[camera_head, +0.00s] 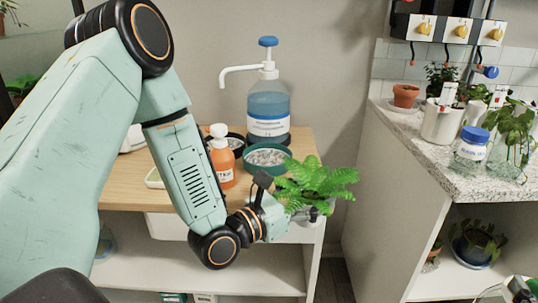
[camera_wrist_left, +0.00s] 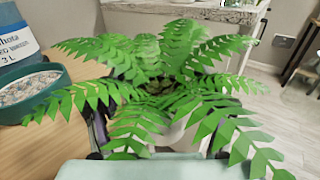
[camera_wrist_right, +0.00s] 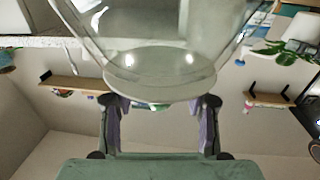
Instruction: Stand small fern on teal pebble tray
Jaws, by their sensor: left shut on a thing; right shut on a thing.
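The small fern (camera_head: 318,178) has bright green fronds and a pale pot that is mostly hidden. My left gripper (camera_head: 300,214) is shut on the pot and holds it off the right front edge of the wooden top. The fern (camera_wrist_left: 160,75) fills the left wrist view, its fronds covering most of the fingers. The teal pebble tray (camera_head: 264,173) is a round dish of grey pebbles on the wooden top, behind and left of the fern. It also shows in the left wrist view (camera_wrist_left: 32,99). My right gripper (camera_wrist_right: 160,108) is shut on a clear glass vessel (camera_wrist_right: 160,62).
A large pump bottle (camera_head: 269,105) stands behind the tray. An orange bottle (camera_head: 221,160) and a dark dish (camera_head: 236,142) stand left of it. A gap separates the two units.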

